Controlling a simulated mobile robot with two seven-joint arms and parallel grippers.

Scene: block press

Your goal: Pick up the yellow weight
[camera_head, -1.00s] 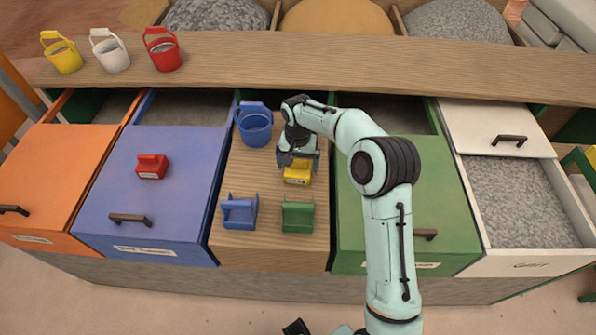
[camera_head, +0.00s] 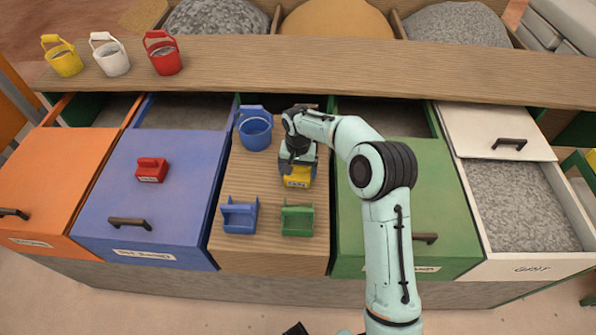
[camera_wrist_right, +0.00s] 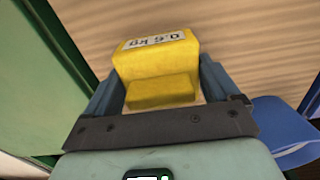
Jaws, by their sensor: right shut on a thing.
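The yellow weight (camera_head: 298,178) is a small block with a label on its front, on the wooden worktop between the blue and green drawers. My right gripper (camera_head: 297,170) reaches over it from behind and is shut on it.
A blue bucket (camera_head: 255,130) stands behind the weight. A blue block-like holder (camera_head: 239,216) and a green one (camera_head: 297,218) stand in front. Yellow, white and red buckets line the shelf (camera_head: 330,65).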

